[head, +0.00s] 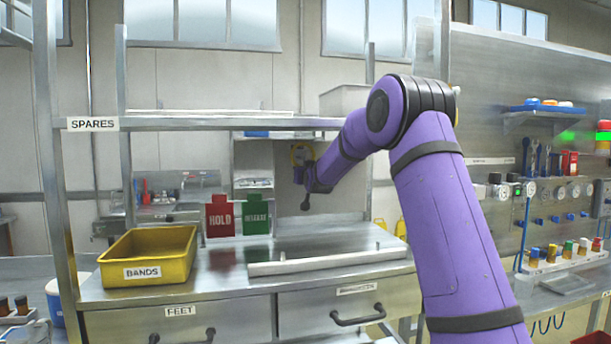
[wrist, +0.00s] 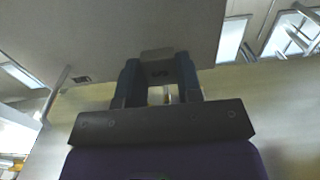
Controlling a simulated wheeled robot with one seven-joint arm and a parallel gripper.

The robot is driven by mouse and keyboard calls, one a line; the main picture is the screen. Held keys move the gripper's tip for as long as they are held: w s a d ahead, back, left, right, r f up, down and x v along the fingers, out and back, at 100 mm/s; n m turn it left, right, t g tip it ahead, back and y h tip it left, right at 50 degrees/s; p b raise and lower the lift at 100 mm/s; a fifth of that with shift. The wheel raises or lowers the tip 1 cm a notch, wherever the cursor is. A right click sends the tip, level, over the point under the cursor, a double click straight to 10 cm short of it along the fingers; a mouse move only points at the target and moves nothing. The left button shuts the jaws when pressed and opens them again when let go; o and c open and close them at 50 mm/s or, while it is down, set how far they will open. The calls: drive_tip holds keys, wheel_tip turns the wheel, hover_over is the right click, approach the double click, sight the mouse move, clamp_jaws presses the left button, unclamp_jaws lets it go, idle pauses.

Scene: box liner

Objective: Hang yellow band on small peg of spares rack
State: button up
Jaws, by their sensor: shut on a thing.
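My gripper (head: 302,162) is raised below the long upper shelf, in front of the grey back panel. In the wrist view my gripper's blue fingers (wrist: 160,92) point at a flat grey surface, with a small grey block-like shape between or just beyond the tips. The band is not clear there. The spares rack carries a SPARES label (head: 93,124) on its left post. I cannot make out its small peg in either view.
A yellow BANDS bin (head: 148,256) stands on the bench at left. Red HOLD (head: 220,216) and green RELEASE (head: 256,214) blocks stand behind it. A pale bar (head: 328,261) lies along the bench. A tool panel (head: 560,190) stands at right.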

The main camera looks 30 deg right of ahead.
drive_tip(key=shift+w+d+f, duration=0.1)
drive_tip(key=shift+w+f, duration=0.1)
drive_tip(key=shift+f, duration=0.5)
drive_tip(key=shift+w+d+f, duration=0.1)
drive_tip(key=shift+w+f, duration=0.1)
drive_tip(key=shift+f, duration=0.45)
drive_tip(key=o, duration=1.6)
drive_tip(key=shift+c, duration=0.2)
drive_tip(key=v, duration=1)
